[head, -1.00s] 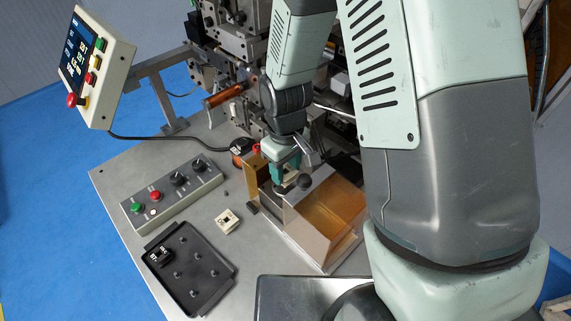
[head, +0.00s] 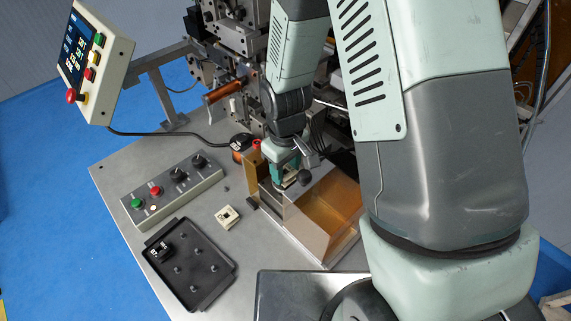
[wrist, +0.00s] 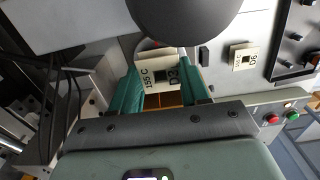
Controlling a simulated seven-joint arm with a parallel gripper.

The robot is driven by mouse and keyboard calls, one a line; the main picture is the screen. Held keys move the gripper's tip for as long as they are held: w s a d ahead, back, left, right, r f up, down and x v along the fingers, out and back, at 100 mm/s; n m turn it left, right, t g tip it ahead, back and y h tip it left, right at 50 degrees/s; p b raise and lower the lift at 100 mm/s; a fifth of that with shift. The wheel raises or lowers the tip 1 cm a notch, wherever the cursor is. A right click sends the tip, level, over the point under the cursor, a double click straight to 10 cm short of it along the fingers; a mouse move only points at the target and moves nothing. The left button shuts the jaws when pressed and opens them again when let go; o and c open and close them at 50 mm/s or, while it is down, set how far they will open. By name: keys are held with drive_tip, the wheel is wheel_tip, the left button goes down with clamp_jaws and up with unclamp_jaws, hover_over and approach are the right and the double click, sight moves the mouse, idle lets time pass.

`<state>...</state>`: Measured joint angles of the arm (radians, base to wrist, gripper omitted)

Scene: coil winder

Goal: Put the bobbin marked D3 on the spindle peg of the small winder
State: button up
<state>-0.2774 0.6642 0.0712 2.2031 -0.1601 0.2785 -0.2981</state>
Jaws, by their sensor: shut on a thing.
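The bobbin marked D3 (wrist: 160,76) is cream, with a square hole and "155 C" on its face. It sits between the teal fingers of my gripper (wrist: 160,72), which is shut on it. In the head view my gripper (head: 284,178) is low over the left end of the amber-walled box of what looks like the small winder (head: 325,222). The spindle peg cannot be made out; the gripper and housing hide that area. A second cream bobbin, marked D5 (wrist: 242,57), lies on the table; it also shows in the head view (head: 228,216).
A dark ball knob (head: 305,178) is close beside my gripper. Large machinery (head: 232,50) stands at the back.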

drive_tip(key=shift+f, duration=0.2)
drive_tip(key=o, duration=1.1)
drive_tip(key=shift+r, duration=0.1)
wheel_tip(320, 180, up, 11)
drive_tip(key=shift+f, duration=0.15)
